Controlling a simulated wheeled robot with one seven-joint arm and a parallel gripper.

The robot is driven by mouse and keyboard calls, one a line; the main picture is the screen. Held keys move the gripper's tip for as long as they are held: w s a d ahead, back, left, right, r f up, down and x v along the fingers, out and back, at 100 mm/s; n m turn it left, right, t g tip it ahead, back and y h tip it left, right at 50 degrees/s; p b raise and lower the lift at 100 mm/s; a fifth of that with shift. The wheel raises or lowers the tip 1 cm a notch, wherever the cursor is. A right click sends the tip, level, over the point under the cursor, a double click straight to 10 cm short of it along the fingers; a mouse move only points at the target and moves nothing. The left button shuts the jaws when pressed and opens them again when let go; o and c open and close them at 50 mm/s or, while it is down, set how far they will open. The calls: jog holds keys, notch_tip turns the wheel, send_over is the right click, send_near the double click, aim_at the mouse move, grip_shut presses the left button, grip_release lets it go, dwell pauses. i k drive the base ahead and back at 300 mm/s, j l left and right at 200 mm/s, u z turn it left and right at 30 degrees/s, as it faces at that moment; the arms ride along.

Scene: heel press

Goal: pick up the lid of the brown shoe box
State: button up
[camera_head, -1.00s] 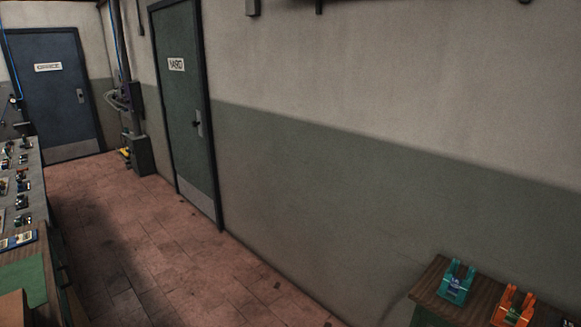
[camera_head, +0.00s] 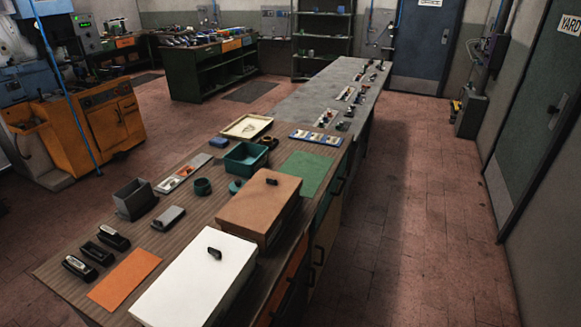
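The brown shoe box (camera_head: 252,231) stands on the wooden bench top, near its right edge. Its brown lid (camera_head: 249,201) lies on top of it, with a small dark handle (camera_head: 271,181) near the lid's far end. A white box (camera_head: 199,281) with its own dark handle stands just in front of it, nearer to me. My gripper is not in view.
The bench top (camera_head: 60,268) also holds an orange sheet (camera_head: 124,279), staplers, a dark grey open box (camera_head: 134,199), a teal bin (camera_head: 246,158) and a green mat (camera_head: 304,174). Tiled floor (camera_head: 410,220) to the right of the bench is clear.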

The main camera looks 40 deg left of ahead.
aim_at(258, 206)
jog(key=i+u, duration=0.4)
jog(key=i, duration=0.25)
jog(key=i+l+u, duration=0.15)
jog(key=i+u, duration=0.2)
jog(key=i, duration=0.35)
jog(key=i+u, duration=0.2)
jog(key=u, duration=0.2)
jog(key=i+u, duration=0.15)
jog(key=u, duration=0.25)
jog(key=i+l+u, duration=0.15)
jog(key=u, duration=0.3)
jog(key=i+l+u, duration=0.15)
jog(key=u, duration=0.25)
jog(key=i+l+u, duration=0.1)
jog(key=l+u, duration=0.3)
jog(key=i+u, duration=0.15)
jog(key=u, duration=0.35)
jog(key=i+l+u, duration=0.15)
jog(key=u, duration=0.3)
jog(key=i+l+u, duration=0.15)
jog(key=u, duration=0.35)
jog(key=i+l+u, duration=0.1)
jog(key=l+u, duration=0.15)
jog(key=u, duration=0.25)
